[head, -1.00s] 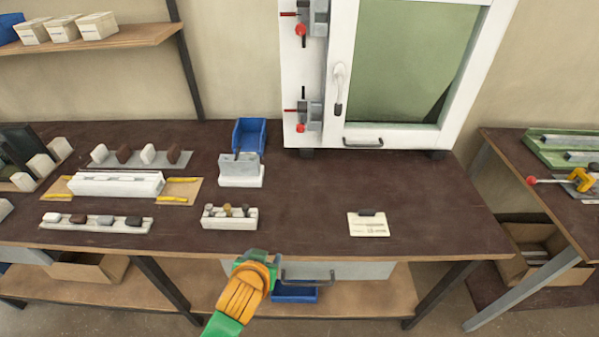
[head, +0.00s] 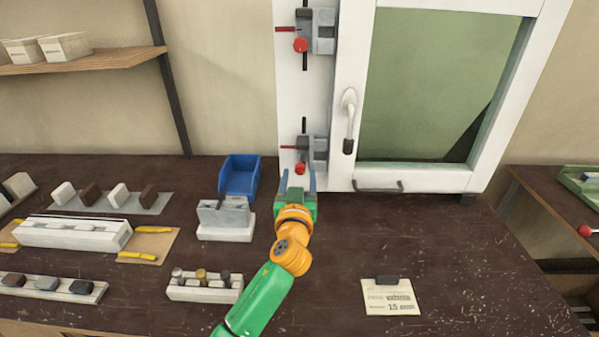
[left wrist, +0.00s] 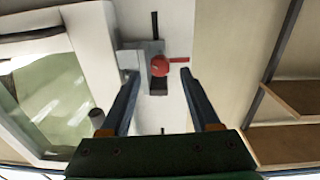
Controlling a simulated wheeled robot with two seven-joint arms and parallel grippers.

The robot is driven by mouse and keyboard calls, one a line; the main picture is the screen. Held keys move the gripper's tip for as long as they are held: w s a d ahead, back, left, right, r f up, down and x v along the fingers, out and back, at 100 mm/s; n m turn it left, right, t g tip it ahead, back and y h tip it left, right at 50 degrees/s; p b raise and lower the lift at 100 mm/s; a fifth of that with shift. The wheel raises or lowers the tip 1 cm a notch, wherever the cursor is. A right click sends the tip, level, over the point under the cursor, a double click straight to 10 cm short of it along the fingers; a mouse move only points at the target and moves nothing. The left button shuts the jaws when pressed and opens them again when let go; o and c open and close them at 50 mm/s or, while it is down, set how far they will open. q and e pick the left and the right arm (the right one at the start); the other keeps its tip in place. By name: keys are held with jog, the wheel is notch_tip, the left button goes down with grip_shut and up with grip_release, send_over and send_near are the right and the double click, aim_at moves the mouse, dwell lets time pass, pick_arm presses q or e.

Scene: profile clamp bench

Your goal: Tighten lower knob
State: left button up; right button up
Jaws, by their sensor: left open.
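The lower knob (head: 300,168) is a small red ball on the lower grey clamp (head: 312,150), fixed to the white window profile. My left gripper (head: 298,180) is open, with its two blue-grey fingers pointing at the profile just below the knob in the head view. In the left wrist view the red knob (left wrist: 160,66) shows between the fingertips (left wrist: 160,76), beyond them, and nothing is held. Any gap in depth is hard to judge. The upper red knob (head: 300,45) sits on a like clamp higher up. My right gripper is not in view.
The window frame with its white handle (head: 348,115) stands right of the clamps. A blue bin (head: 239,176) and a grey block on a white base (head: 226,234) are left of my arm. A note card (head: 390,297) lies at right. The bench's right middle is clear.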

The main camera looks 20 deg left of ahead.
pick_arm(q)
jog(key=w, duration=0.2)
jog(key=shift+w+a+f, duration=0.3)
jog(key=shift+a+f, duration=0.05)
jog(key=shift+s+r, duration=0.1)
jog(key=shift+s, duration=0.1)
grip_shut()
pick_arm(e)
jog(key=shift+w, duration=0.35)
pick_arm(q)
jog(key=shift+m, duration=0.3)
jog(key=shift+d+m, duration=0.1)
jog(key=shift+m, duration=0.9)
jog(key=m, duration=0.3)
jog(key=shift+r+m+p, duration=0.1)
jog(key=shift+m+p, duration=0.2)
jog(key=m+p, duration=0.1)
jog(key=m, duration=0.5)
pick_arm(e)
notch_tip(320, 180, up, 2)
pick_arm(q)
jog(key=shift+m, duration=0.4)
